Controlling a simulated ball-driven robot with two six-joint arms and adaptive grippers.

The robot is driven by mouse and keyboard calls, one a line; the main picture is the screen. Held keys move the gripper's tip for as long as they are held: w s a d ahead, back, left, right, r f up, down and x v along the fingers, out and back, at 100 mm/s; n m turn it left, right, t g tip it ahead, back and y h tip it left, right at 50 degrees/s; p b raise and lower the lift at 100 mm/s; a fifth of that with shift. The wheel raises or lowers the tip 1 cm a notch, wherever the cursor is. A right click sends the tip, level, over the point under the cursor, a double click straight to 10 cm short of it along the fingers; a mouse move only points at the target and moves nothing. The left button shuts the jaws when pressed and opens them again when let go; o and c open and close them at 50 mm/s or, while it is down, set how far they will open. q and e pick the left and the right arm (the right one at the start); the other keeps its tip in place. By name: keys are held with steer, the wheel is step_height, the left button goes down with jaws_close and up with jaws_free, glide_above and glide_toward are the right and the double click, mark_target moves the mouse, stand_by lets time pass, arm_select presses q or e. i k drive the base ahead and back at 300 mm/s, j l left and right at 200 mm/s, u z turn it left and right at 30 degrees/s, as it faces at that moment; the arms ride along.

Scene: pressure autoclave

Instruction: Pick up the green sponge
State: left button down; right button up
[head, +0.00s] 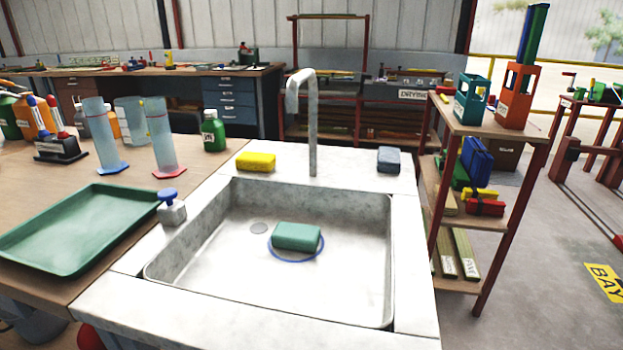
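The green sponge (297,237) lies flat in the sink basin (215,265), a little right of the drain (259,228). A blue ring (296,261) shows on the basin floor around its base. Neither of my grippers shows in the head view. Nothing covers the sponge.
A yellow sponge (256,162) and a grey-blue sponge (389,160) lie on the sink's back ledge, either side of the tall faucet (313,125). A blue-topped dispenser (171,208) stands at the left rim. A green tray (80,230) lies further left. A shelf rack (500,130) stands right.

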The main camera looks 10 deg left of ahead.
mark_target(302, 239)
steer(key=k+j+z, duration=0.2)
steer(key=z, duration=0.3)
steer(key=k+z, duration=0.8)
steer(key=z, duration=0.2)
